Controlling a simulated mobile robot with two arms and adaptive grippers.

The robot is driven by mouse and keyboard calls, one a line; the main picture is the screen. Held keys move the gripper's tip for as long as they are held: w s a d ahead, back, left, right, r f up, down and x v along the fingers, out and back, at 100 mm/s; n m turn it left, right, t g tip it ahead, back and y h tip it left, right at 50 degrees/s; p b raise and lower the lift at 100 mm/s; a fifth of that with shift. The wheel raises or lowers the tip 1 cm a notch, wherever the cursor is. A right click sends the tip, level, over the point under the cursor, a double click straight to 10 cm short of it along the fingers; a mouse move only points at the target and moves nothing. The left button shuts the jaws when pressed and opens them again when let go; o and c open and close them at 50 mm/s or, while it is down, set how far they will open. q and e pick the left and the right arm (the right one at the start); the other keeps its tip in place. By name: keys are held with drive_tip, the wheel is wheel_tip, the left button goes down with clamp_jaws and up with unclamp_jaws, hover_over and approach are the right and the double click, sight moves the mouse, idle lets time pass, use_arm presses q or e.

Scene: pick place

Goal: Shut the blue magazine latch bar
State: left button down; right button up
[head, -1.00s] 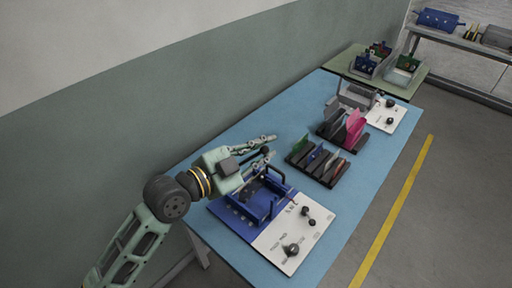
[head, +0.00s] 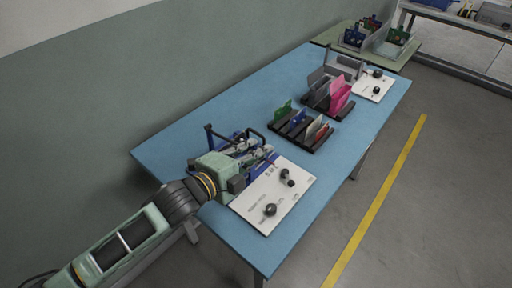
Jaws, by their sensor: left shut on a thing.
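The blue magazine (head: 269,158) sits on the near left part of the blue table, beside a white panel with black knobs. My left gripper (head: 260,149) is low over the magazine and hides much of it. Its fingers are shut on a part of the magazine that looks like the latch bar, though the grip is small and partly hidden. The bar's exact angle cannot be told. Thin dark uprights of the magazine frame show behind the gripper. My right gripper is not in view.
The white panel (head: 274,200) has several black knobs. A dark rack (head: 309,143) with coloured plates stands farther along the table (head: 195,117), and another rack with pink and grey plates (head: 340,97) stands beyond it. The table's left back area is clear.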

use_arm(q)
drive_tip(key=shift+s+d+f, duration=0.1)
drive_tip(key=shift+f, duration=0.4)
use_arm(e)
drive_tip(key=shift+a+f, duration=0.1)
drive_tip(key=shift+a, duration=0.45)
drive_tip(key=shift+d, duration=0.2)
use_arm(q)
drive_tip(key=c, duration=2.1)
unclamp_jaws()
drive_tip(key=o, duration=0.3)
drive_tip(key=shift+s+r, duration=0.1)
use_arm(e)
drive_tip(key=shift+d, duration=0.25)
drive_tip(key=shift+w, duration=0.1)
use_arm(q)
drive_tip(key=v, duration=1.2)
